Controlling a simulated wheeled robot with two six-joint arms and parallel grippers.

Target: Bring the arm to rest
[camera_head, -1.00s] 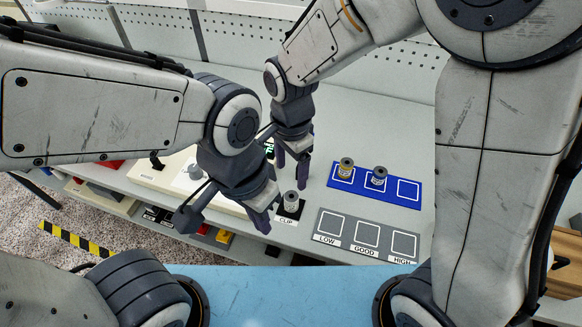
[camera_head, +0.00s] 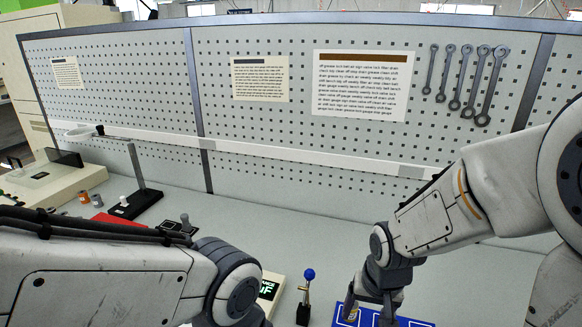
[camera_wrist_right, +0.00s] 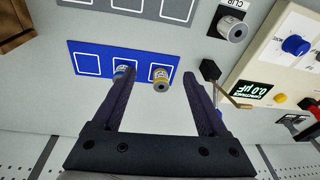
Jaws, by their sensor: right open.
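My right gripper (camera_head: 368,306) is over the bench at the bottom right of the head view. In the right wrist view its fingers (camera_wrist_right: 159,76) are spread, with nothing held between them. Two small spindles, a near one (camera_wrist_right: 160,78) and another (camera_wrist_right: 123,72), stand on the blue mat (camera_wrist_right: 86,48) beyond the fingertips; the left finger partly covers the second. A third spindle (camera_wrist_right: 232,29) stands at the black CLIP plate. My left arm shows at the lower left of the head view, but its gripper is below the frame.
A meter (camera_wrist_right: 268,92) with a green display and knobs stands beside the clip. A grey mat (camera_wrist_right: 150,8) lies beyond the blue mat. A blue-topped lever (camera_head: 308,275) stands left of my right gripper. A pegboard (camera_head: 270,120) with wrenches closes off the bench's back.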

